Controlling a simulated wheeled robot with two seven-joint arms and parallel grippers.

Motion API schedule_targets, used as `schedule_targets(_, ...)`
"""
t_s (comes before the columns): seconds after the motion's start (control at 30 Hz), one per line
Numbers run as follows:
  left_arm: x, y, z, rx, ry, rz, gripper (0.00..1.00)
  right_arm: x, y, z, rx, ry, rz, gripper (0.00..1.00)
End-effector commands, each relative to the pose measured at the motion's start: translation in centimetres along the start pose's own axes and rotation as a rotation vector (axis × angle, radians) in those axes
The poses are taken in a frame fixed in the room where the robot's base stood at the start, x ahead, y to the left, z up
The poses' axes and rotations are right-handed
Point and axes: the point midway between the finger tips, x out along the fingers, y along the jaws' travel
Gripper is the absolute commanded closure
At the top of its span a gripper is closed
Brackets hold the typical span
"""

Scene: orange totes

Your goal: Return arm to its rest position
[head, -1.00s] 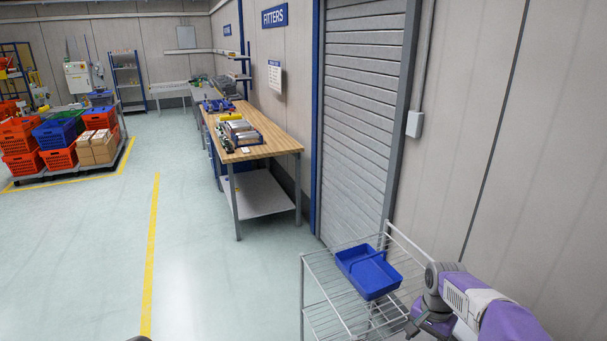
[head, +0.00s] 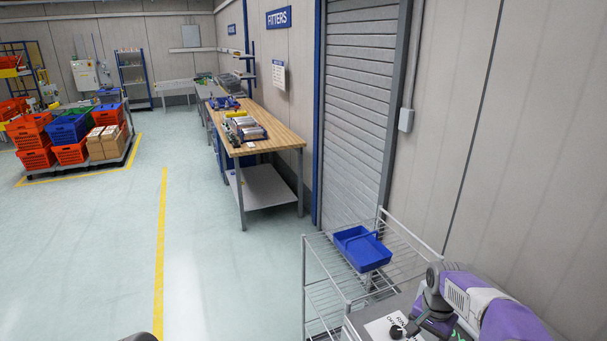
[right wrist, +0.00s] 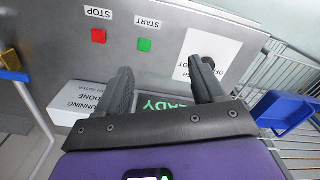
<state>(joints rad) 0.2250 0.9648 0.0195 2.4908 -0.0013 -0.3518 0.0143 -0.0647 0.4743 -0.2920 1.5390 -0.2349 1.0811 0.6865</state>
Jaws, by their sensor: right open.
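My right arm (head: 480,305) comes in at the lower right of the head view, bent above a grey control panel. In the right wrist view my right gripper (right wrist: 165,78) is open, with two dark fingers apart and nothing between them. Behind the fingers is the panel (right wrist: 60,45) with a red STOP button (right wrist: 99,36), a green START button (right wrist: 145,44) and a screen with green letters (right wrist: 160,104), partly hidden by the fingers. I cannot tell how far the fingertips are from the panel. My left gripper is not in view.
A wire rack (head: 322,290) with a blue tray (head: 362,248) stands beside the panel, close to my right arm. A wooden workbench (head: 275,138) stands along the wall. Orange and blue crates (head: 70,130) sit at the left. The floor (head: 90,240) between is clear.

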Motion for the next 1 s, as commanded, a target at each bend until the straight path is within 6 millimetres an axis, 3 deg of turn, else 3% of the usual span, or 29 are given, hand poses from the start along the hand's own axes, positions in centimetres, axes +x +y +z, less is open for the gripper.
schedule_targets(0.03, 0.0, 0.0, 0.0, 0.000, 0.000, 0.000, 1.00, 2.0, -0.4, 0.8, -0.030, -0.019, -0.002, 0.31)
schedule_targets(0.27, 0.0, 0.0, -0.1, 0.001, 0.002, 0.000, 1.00, 8.7, -1.9, 3.7, -0.148, -0.052, -0.052, 0.31)
schedule_targets(0.47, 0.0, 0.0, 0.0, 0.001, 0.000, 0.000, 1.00, 15.4, -2.7, 8.1, -0.258, -0.091, -0.113, 0.31)
schedule_targets(0.57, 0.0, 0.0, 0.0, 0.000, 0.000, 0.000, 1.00, 19.3, -2.6, 11.7, -0.321, -0.116, -0.154, 0.31)
schedule_targets(0.73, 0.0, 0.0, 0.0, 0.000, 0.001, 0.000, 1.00, 25.2, -1.3, 19.9, -0.426, -0.151, -0.239, 0.31)
schedule_targets(0.83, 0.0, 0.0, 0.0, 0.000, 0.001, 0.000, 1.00, 27.1, -0.2, 24.5, -0.472, -0.159, -0.280, 0.31)
schedule_targets(1.0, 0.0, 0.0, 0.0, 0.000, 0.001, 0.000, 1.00, 28.1, 2.3, 31.2, -0.537, -0.162, -0.330, 0.31)
